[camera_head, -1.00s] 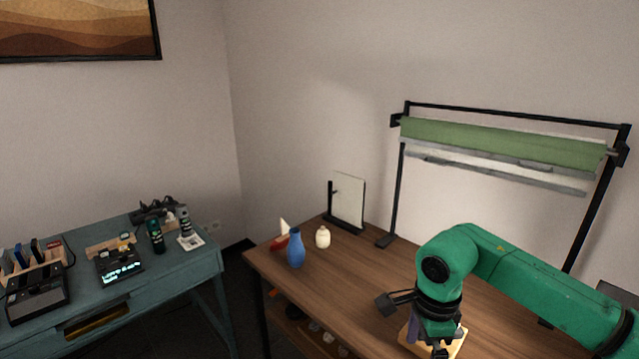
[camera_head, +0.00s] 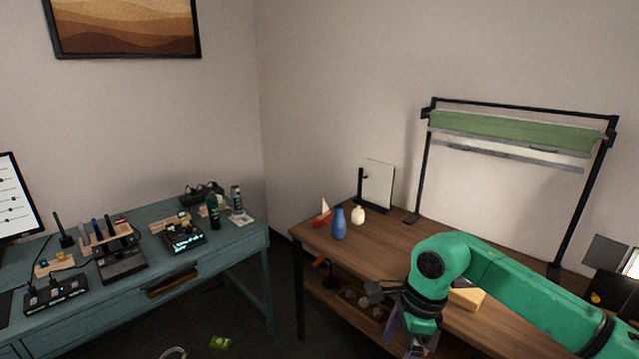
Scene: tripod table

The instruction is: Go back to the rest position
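My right arm is green and comes in from the right, over the front of the brown wooden table (camera_head: 395,240). Its black wrist hangs down, and the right gripper (camera_head: 415,348) is at the bottom edge, mostly hidden by the wrist and cut off. A small greyish-purple shape shows at the gripper, too unclear to name. A light wooden block (camera_head: 466,298) lies on the table behind the wrist. My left arm and gripper are not in view.
A blue vase (camera_head: 339,224), a cream jar (camera_head: 358,215) and a small red-and-white sailboat (camera_head: 323,213) stand at the table's left end. A teal desk (camera_head: 225,245) with devices stands left, with floor between.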

